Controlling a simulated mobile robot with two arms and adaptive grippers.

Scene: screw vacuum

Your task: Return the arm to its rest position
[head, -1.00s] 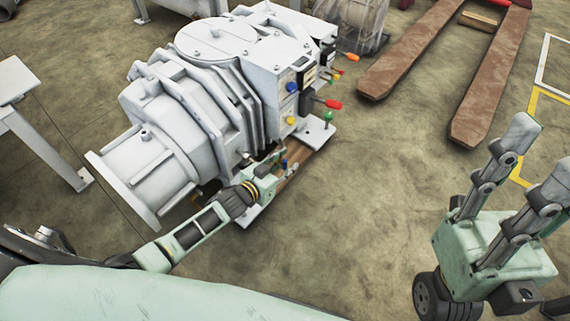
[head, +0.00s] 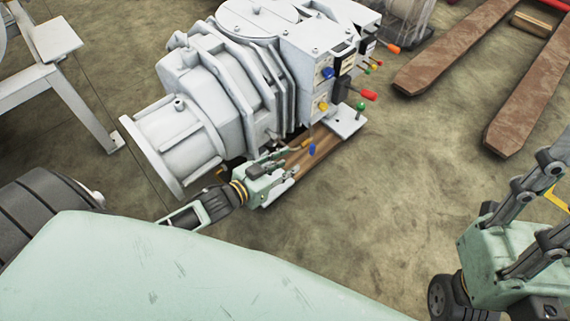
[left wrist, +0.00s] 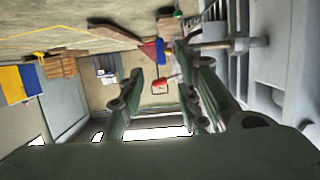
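A pale grey screw vacuum machine (head: 215,95) stands at the upper left in the head view, on a brown base. It has red, yellow, green and blue knobs on its side. A small blue piece (head: 312,150) shows at the base, beyond my left gripper (head: 286,165). My left gripper is low beside the machine; in the left wrist view its two fingers (left wrist: 160,95) are apart with nothing seen held between them. A small red and blue thing (left wrist: 153,52) shows past the fingertips there. My right gripper is at the right edge, fingers apart, tips cut off.
Two brown pallet-truck forks (head: 460,45) lie on the floor at the upper right. A white metal stand (head: 65,90) is at the left. The concrete floor (head: 375,200) between the machine and my right arm is clear.

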